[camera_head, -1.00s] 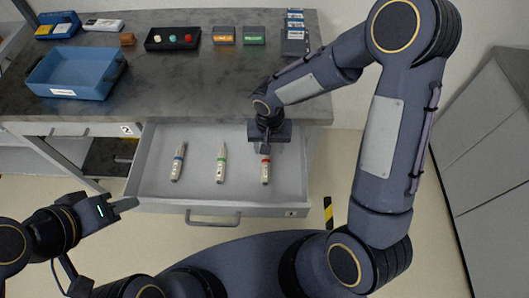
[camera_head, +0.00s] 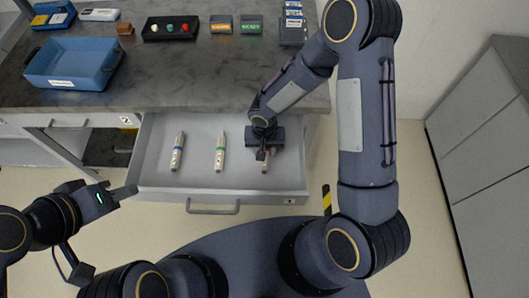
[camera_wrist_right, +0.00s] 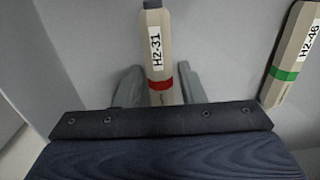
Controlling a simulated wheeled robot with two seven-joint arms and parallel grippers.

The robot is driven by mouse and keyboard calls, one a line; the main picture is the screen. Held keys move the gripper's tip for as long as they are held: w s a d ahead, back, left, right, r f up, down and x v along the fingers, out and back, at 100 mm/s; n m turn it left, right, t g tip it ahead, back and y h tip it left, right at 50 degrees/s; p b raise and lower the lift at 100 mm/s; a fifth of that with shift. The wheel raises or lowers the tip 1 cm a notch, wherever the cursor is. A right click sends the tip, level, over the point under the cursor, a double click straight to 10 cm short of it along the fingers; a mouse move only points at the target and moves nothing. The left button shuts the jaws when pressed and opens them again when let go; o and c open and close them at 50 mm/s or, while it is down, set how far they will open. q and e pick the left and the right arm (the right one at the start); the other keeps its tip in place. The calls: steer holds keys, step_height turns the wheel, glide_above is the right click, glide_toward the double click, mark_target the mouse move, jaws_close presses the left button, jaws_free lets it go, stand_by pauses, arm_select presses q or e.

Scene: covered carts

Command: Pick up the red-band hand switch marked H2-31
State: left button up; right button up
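The red-band hand switch (camera_wrist_right: 157,55) marked H2-31 shows in the right wrist view, between the two spread fingers of my right gripper (camera_wrist_right: 158,88). Each finger is apart from its sides. In the head view my right gripper (camera_head: 262,155) is down in the open drawer (camera_head: 290,184) and covers most of this switch (camera_head: 265,168). My left gripper (camera_head: 124,193) is off the drawer's left front corner, holding nothing that I can see; its finger gap is not clear.
The green-band switch (camera_head: 220,153), marked H2-46 (camera_wrist_right: 293,55), and a blue-band switch (camera_head: 178,152) lie left of it in the drawer. A blue bin (camera_head: 72,68) and small boxes stand on the counter (camera_head: 190,80). The drawer walls are close around.

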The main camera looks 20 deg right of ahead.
jaws_close()
